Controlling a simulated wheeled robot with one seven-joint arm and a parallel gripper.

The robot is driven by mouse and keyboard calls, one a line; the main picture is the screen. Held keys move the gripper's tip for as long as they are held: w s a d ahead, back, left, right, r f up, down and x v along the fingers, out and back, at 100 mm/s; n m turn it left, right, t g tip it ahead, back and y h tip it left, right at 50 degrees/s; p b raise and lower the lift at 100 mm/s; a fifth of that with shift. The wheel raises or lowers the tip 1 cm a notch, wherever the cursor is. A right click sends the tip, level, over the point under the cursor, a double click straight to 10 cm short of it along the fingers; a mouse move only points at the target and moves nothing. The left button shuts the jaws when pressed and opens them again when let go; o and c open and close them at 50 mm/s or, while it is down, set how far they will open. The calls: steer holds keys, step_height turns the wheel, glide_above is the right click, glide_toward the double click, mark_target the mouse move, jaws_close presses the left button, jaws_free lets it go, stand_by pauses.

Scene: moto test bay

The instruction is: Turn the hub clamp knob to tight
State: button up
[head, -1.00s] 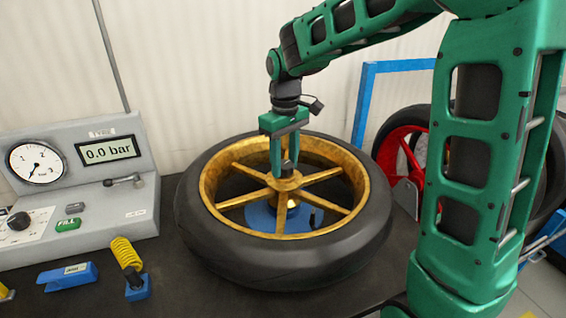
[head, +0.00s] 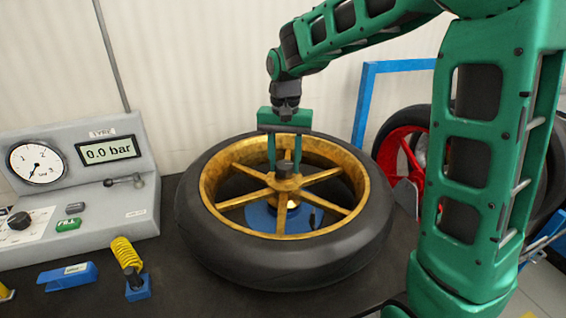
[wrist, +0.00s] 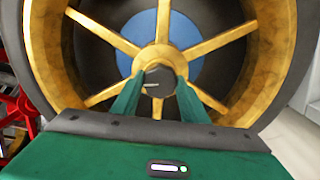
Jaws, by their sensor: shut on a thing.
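The hub clamp knob (head: 285,169) is a dark round knob at the centre of a gold spoked wheel (head: 247,180) with a black tyre (head: 330,248). My gripper (head: 284,167) points down at the hub, its two green fingers shut on the knob from both sides. In the wrist view the knob (wrist: 159,79) sits between the fingertips (wrist: 159,84), with a short pale line on its top pointing left. A blue disc (head: 262,217) shows under the hub between the spokes. Any tight or loose marking cannot be made out.
A grey tyre inflation console (head: 140,205) stands at the left, its display reading 0.0 bar. A blue tool (head: 67,276) and a yellow coiled hose (head: 126,252) lie in front of it. A red wheel (head: 393,145) and a blue frame (head: 362,105) stand behind, right.

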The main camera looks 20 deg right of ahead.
mark_target(284, 164)
steer(key=shift+w+r+m, duration=0.1)
steer(key=shift+w+m, duration=0.1)
steer(key=shift+m, duration=1)
steer(key=o, duration=1.1)
steer(key=shift+s, duration=0.1)
step_height(284, 164, up, 11)
steer(key=shift+f, duration=0.2)
